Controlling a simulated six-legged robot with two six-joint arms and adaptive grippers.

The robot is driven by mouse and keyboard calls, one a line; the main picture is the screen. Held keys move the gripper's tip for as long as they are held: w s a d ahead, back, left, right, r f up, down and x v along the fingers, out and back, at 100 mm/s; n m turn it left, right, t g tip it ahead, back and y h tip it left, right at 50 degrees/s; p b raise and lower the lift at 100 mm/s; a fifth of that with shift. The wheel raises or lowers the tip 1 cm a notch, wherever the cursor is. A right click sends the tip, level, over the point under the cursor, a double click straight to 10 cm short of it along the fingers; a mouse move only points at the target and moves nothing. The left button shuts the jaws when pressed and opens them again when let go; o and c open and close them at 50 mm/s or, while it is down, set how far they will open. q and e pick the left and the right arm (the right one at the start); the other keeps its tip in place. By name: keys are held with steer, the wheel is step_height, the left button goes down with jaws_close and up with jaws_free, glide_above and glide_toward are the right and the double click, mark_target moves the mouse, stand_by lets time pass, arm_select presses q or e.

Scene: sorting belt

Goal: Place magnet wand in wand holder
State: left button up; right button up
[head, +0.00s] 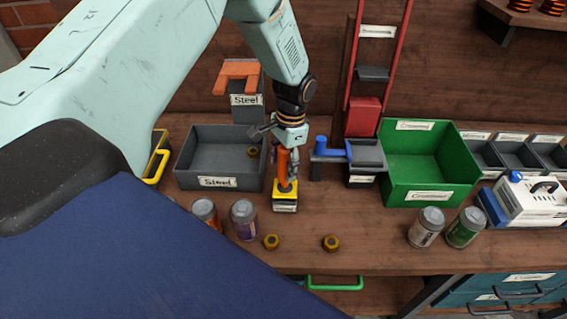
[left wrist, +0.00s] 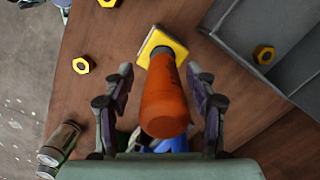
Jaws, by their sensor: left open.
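The magnet wand (head: 284,188) has an orange handle and a yellow-edged square base. It stands on the wooden bench in front of the grey bin's right side. My left gripper (head: 287,160) is above it, pointing down at the handle. In the left wrist view, the orange handle (left wrist: 164,105) is between the two spread fingers, with visible gaps on both sides. An orange forked bracket (head: 237,72) on a grey post labelled "Steel" stands at the back; it looks like the wand holder. My right gripper is not in view.
A grey "Steel" bin (head: 190,170) holds a brass nut (head: 253,152). Nuts (head: 271,241) and cans (head: 243,220) sit along the front. A blue-handled device (head: 322,150) stands close right of the wand. A green bin (head: 433,195) and red-railed frame (head: 365,115) are farther right.

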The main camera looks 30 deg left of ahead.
arm_select(q)
steer(key=r, duration=0.4)
steer(key=w+r, duration=0.1)
steer(key=r, duration=0.7)
steer(key=shift+w+d+r, duration=0.15)
steer(key=shift+w+d, duration=0.05)
steer(key=shift+d, duration=0.05)
steer(key=shift+w+a+r, duration=0.15)
steer(key=shift+w+r, duration=0.05)
steer(key=shift+w, duration=0.05)
steer(key=shift+s+r, duration=0.15)
